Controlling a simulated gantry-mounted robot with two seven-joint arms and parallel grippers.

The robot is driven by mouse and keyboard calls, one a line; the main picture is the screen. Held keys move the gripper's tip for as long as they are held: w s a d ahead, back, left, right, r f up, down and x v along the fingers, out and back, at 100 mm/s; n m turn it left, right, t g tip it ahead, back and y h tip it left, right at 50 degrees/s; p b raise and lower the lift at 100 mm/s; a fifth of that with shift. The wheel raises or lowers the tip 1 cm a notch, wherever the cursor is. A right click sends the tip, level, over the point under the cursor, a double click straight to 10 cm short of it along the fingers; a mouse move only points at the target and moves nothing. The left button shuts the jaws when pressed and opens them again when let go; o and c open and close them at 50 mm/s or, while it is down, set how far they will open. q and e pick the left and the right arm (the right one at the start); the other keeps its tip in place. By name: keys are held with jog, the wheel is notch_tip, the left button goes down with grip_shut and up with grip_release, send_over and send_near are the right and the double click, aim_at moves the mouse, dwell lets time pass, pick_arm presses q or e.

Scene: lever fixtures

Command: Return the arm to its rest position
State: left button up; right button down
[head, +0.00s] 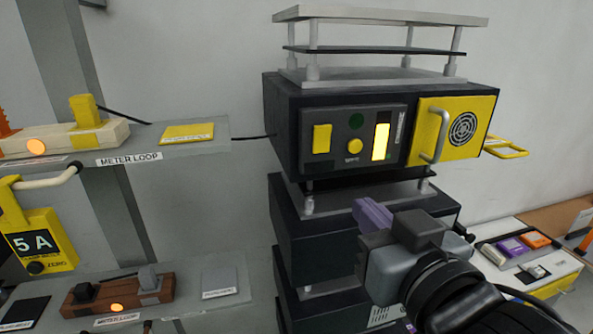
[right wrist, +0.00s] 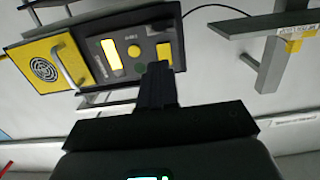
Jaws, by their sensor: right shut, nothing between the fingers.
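My right gripper (head: 372,214) is in front of the black equipment stack, just below the upper unit. Its purple-grey fingers are shut with nothing between them. In the right wrist view the shut fingers (right wrist: 157,84) point toward the unit's control panel and overlap its lower edge in the picture; I cannot tell the gap. The black unit (head: 285,125) has a panel with a yellow rocker (head: 322,138), a yellow knob (head: 354,146) and a lit yellow-white switch (head: 381,142). A yellow door (head: 425,120) with a grey handle (head: 440,137) is beside the panel. My left gripper is in neither view.
At left, a grey shelf (head: 210,130) labelled METER LOOP holds a wooden block with a yellow lever (head: 85,108). A yellow 5 A clamp meter (head: 45,245) hangs below it. A lower shelf holds a brown block (head: 90,297). A yellow-white case (head: 540,262) stands at right.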

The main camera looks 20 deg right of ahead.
notch_tip(320, 180, down, 22)
jog(key=g+p, duration=0.5)
jog(key=g, duration=0.2)
jog(key=s+d+f+n+g+p, duration=0.1)
jog(key=s+f+g+p, duration=0.1)
jog(key=s+f, duration=0.7)
jog(key=s+d+f+n+g+p, duration=0.1)
jog(key=s+d+f+g+p, duration=0.1)
jog(key=s+f, duration=0.6)
notch_tip(320, 180, down, 3)
jog(key=g+p, duration=0.1)
jog(key=g, duration=0.1)
jog(key=shift+s+d+g+y, duration=0.25)
jog(key=shift+s+g+y, duration=0.05)
jog(key=shift+s, duration=0.05)
jog(key=shift+r, duration=0.1)
